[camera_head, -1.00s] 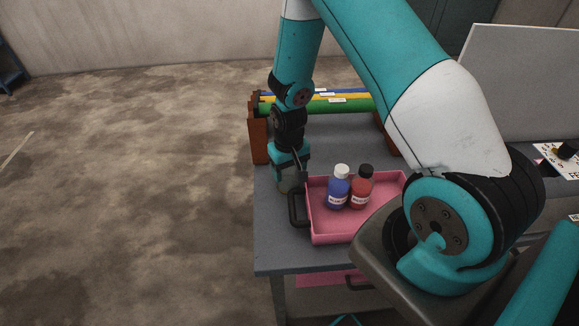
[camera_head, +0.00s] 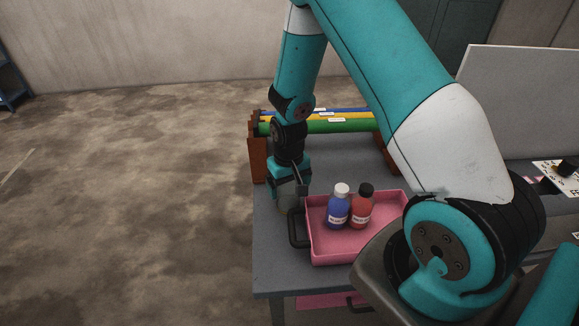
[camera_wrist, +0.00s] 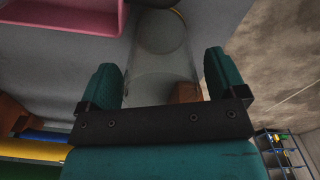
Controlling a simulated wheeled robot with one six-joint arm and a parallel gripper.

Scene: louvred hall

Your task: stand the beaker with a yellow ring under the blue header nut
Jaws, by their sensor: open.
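A clear beaker (camera_wrist: 160,50) stands between my gripper's two fingers in the wrist view; a bit of yellow ring (camera_wrist: 178,11) shows at its far end. In the head view the beaker (camera_head: 286,201) is a faint grey shape under my gripper (camera_head: 288,192), left of the pink tray. My gripper (camera_wrist: 160,72) is open around the beaker, with a finger on each side. The blue header (camera_head: 345,110) is the rearmost of the pipes on the brown rack. I cannot make out its nut; my arm covers part of the rack.
A pink tray (camera_head: 330,257) with a dark handle holds a blue bottle (camera_head: 338,210) and a red bottle (camera_head: 361,210) close to the right of my gripper. Yellow (camera_head: 350,118) and green (camera_head: 345,127) pipes lie before the blue one. The grey table (camera_head: 270,270) has bare room at front left.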

